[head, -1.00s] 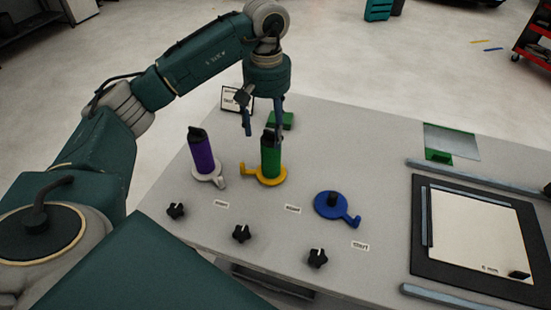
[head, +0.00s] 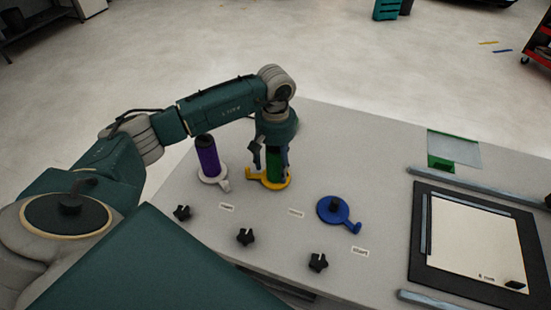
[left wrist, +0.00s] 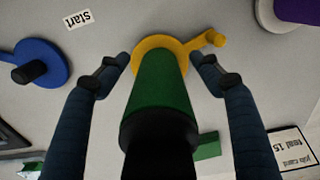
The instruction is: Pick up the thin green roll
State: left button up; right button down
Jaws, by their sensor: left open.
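The thin green roll (head: 274,166) stands upright on the yellow holder (head: 268,183) on the table. In the left wrist view the green roll (left wrist: 160,85) rises toward the camera with a dark top, and the yellow holder (left wrist: 155,48) shows at its base. My left gripper (head: 271,170) points down over the roll. In the left wrist view its fingers (left wrist: 163,65) are open, one on each side of the roll, with visible gaps. In the head view the gripper hides the roll's top. My right gripper is not in view.
A purple roll (head: 208,158) on a white holder (head: 215,180) stands close to the left. An empty blue holder (head: 333,211) is to the right. Several black knobs (head: 245,237) line the front. A black-framed panel (head: 470,240) lies at the right.

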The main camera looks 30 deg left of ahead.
pick_arm(q)
jog(key=c, duration=1.2)
jog(key=shift+c, duration=0.8)
jog(key=shift+w+r, duration=0.1)
